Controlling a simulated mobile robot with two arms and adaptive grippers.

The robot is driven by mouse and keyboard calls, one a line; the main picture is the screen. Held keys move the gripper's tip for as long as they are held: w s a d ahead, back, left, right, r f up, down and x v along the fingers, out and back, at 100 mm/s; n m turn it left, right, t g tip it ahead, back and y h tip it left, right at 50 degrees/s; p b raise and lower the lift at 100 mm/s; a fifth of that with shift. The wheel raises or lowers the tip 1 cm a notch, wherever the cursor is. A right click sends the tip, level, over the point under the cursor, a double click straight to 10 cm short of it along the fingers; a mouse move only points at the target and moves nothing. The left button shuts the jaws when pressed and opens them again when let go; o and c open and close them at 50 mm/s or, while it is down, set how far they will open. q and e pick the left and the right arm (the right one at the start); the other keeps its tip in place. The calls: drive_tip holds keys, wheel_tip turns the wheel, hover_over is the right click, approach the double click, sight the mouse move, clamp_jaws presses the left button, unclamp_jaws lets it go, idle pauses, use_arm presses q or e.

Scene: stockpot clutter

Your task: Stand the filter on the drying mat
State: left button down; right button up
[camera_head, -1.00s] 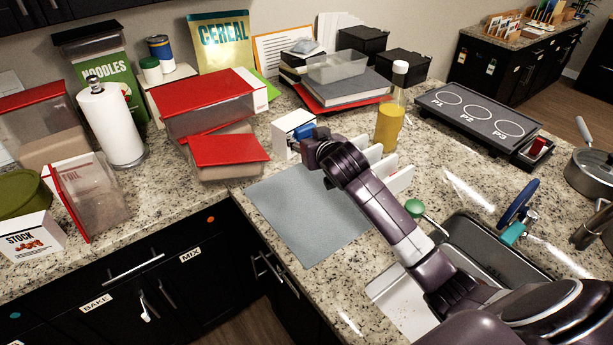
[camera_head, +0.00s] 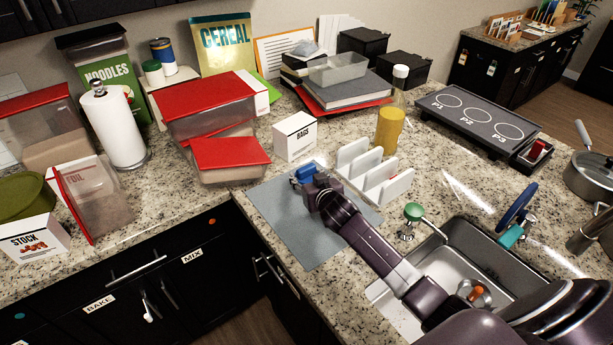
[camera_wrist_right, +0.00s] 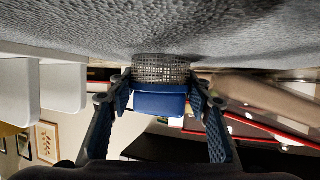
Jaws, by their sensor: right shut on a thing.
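The filter (camera_head: 305,173) is a small blue piece over the back part of the grey drying mat (camera_head: 275,208). In the right wrist view the filter (camera_wrist_right: 160,102) shows a blue body with a round metal mesh end. The mesh end faces the mat's grey surface (camera_wrist_right: 240,35) and is at or very near it; I cannot tell if they touch. My right gripper (camera_head: 303,181) is shut on the filter, with a finger on each side of the blue body in the wrist view (camera_wrist_right: 160,97). My left gripper is not in view.
A white rack (camera_head: 390,190) stands right beside the mat, and a white BAGS box (camera_head: 295,136) stands behind it. A sink (camera_head: 440,262) lies to the right. Red-lidded containers (camera_head: 230,152) are at the back left. The mat's front left is clear.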

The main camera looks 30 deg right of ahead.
drive_tip(key=o, duration=1.3)
drive_tip(key=shift+s, duration=0.1)
drive_tip(key=b+v, duration=0.1)
drive_tip(key=v, duration=0.9)
drive_tip(key=shift+s+r, duration=0.1)
drive_tip(key=shift+s, duration=0.15)
drive_tip(key=shift+s+a+r, duration=0.15)
drive_tip(key=shift+s+r, duration=0.15)
drive_tip(key=shift+s, duration=0.3)
